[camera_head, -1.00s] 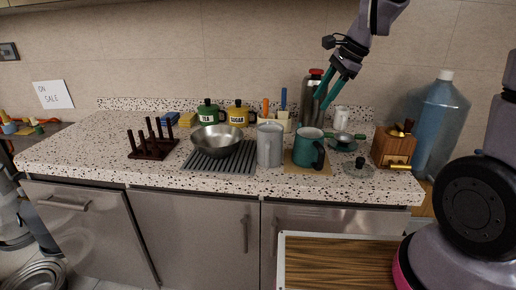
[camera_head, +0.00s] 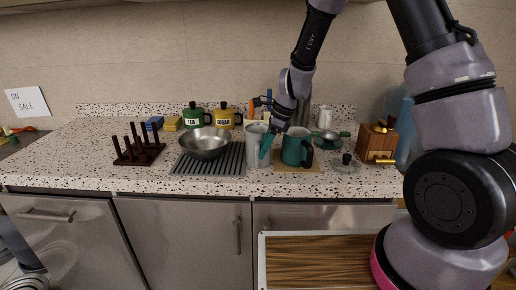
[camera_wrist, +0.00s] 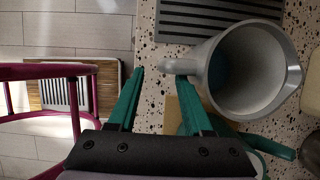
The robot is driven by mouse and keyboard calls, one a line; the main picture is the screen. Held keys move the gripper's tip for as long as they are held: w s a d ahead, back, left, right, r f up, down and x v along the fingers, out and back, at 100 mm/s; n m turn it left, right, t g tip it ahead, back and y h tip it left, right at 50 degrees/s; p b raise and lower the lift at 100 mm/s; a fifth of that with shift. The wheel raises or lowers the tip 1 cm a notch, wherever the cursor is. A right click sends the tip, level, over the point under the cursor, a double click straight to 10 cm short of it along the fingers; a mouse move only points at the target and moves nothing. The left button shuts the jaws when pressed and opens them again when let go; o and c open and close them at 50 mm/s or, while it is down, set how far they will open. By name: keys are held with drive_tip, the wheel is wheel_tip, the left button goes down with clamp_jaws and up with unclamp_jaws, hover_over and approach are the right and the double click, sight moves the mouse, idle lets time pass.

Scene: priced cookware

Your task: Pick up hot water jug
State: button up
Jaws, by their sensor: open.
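A tall grey jug (camera_head: 253,157) stands upright on the speckled counter, just left of a teal mug (camera_head: 293,150). In the wrist view I look down into the open grey jug (camera_wrist: 245,75); its spout points right and its handle (camera_wrist: 177,67) points left. My gripper (camera_head: 268,148) is beside the jug, in front of it in the head view, and hides part of it. In the wrist view my gripper (camera_wrist: 160,75) is open, with the tip of the handle close to or between the fingertips; I cannot tell if they touch it.
The teal mug sits on a tan board (camera_head: 284,167) close by. A grey ribbed mat (camera_head: 208,169) with a steel bowl (camera_head: 205,143) lies to the left.

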sight(259, 167)
drive_tip(key=x, duration=0.4)
drive_tip(key=shift+f, duration=0.2)
clamp_jaws()
drive_tip(key=shift+w+r, duration=0.1)
idle(1.1)
